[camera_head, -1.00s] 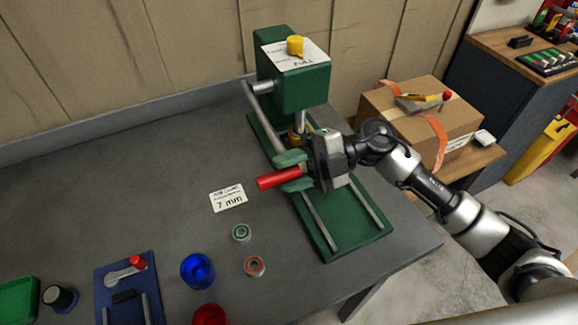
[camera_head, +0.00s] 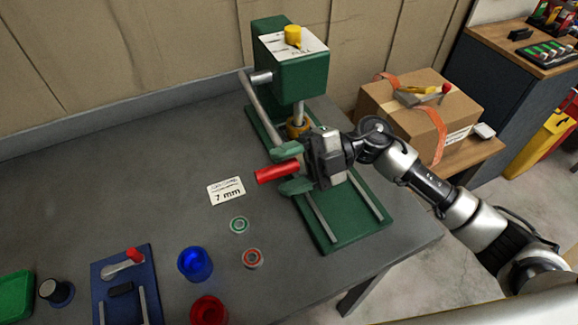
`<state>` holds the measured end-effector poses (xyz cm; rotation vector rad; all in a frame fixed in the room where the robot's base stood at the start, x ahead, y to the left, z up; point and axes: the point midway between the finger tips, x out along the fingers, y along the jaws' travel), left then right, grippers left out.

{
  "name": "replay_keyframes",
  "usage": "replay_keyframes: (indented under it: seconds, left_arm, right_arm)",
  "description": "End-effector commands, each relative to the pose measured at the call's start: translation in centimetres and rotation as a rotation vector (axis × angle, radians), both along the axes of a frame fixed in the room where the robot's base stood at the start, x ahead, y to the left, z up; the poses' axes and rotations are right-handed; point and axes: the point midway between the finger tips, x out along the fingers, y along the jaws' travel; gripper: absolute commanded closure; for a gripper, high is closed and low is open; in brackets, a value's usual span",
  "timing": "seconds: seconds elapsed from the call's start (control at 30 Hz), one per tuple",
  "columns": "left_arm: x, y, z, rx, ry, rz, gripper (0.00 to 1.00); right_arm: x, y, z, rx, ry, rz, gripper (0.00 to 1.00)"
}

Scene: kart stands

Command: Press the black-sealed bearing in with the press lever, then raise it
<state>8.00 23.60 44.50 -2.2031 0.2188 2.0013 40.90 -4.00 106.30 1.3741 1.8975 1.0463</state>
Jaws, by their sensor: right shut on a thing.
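The green press (camera_head: 291,80) stands on the bench with a grey ram (camera_head: 298,112) under its head. The ram reaches down to a yellow-gold ring-shaped part (camera_head: 297,129), partly hidden by my gripper. The grey press lever (camera_head: 263,111) slants down from its pivot to a red handle (camera_head: 276,173). My right gripper (camera_head: 291,169) is shut on the red handle, with a green fingertip above and below it. I cannot make out the black-sealed bearing; the spot under the ram is partly covered. My left gripper is not in view.
A green-ringed bearing (camera_head: 239,225) and a red-ringed bearing (camera_head: 253,258) lie in front of the press. A "7 mm" card (camera_head: 226,191), a blue cup (camera_head: 195,263), a red cup (camera_head: 208,310) and a blue fixture (camera_head: 127,285) stand nearby.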

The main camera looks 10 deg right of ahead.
Motion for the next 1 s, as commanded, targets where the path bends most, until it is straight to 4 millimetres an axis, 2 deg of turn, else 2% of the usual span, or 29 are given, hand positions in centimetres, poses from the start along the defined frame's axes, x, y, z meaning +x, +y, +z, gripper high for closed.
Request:
replay_keyframes:
  seconds: [0.17, 0.27, 0.5, 0.7, 0.83, 1.0]
  left_arm:
    - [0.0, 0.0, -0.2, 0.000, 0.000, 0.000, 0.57]
    - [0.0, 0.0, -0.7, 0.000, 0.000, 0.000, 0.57]
    - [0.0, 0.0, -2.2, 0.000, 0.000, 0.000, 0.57]
    - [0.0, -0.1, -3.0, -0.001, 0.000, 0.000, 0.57]
    - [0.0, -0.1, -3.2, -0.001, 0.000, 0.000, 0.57]
    - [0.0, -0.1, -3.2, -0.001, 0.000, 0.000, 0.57]
  right_arm:
    - [0.3, -0.4, -0.5, -0.009, 0.006, -0.009, 0.49]
    - [0.6, -1.4, -0.7, -0.011, 0.005, -0.009, 0.49]
    - [1.9, -6.1, -0.6, -0.010, 0.001, -0.012, 0.49]
    - [2.7, -9.1, -0.3, -0.006, -0.001, -0.006, 0.49]
    - [2.9, -10.1, 0.0, -0.002, -0.003, -0.003, 0.49]
    - [3.0, -10.4, 0.2, -0.001, -0.004, -0.001, 0.49]
